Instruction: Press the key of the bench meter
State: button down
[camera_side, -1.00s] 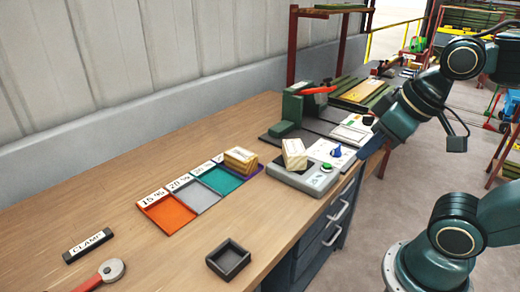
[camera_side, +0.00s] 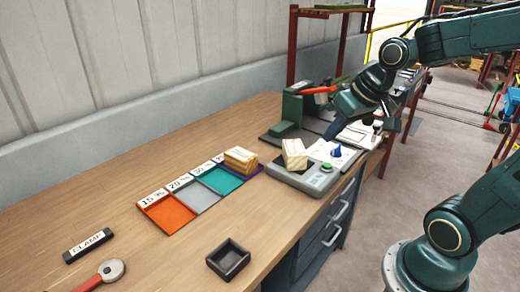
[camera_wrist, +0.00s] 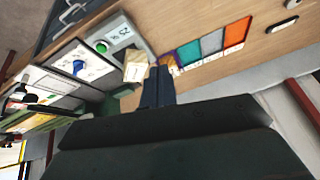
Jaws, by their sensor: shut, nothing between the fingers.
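The bench meter (camera_side: 304,182) is a grey box near the bench's front edge. Its round green key (camera_side: 327,168) is on the top at the right. In the wrist view the green key (camera_wrist: 100,47) is unobstructed beside the meter's display (camera_wrist: 120,33), which seems to read 25 %. A pale wooden block (camera_side: 294,154) rests tilted on the meter; it also shows in the wrist view (camera_wrist: 136,68). My gripper (camera_side: 332,132) is above and behind the meter, apart from the key. In the wrist view its fingers (camera_wrist: 158,72) are shut and empty.
Left of the meter are orange (camera_side: 170,214), grey (camera_side: 195,195) and teal (camera_side: 220,180) trays, and wooden pieces (camera_side: 240,160). A green device with a red lever (camera_side: 318,90) stands behind. A panel with a blue knob (camera_side: 336,151) lies beside the meter. A dark box (camera_side: 228,260) sits in front.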

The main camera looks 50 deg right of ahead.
jog(key=w+d+f+m, duration=0.2)
jog(key=w+d+f, duration=0.15)
jog(key=d, duration=0.35)
jog(key=m+t, duration=0.2)
jog(key=m, duration=0.1)
send_over(330, 166)
jog(key=shift+y, duration=0.4)
notch_tip(330, 166, down, 4)
jog(key=shift+w, duration=0.1)
jog(key=shift+f, duration=0.2)
jog(key=shift+f, duration=4.2)
jog(key=shift+f, duration=0.15)
jog(key=shift+f, duration=0.3)
jog(key=shift+f, duration=0.45)
jog(key=shift+r, duration=0.9)
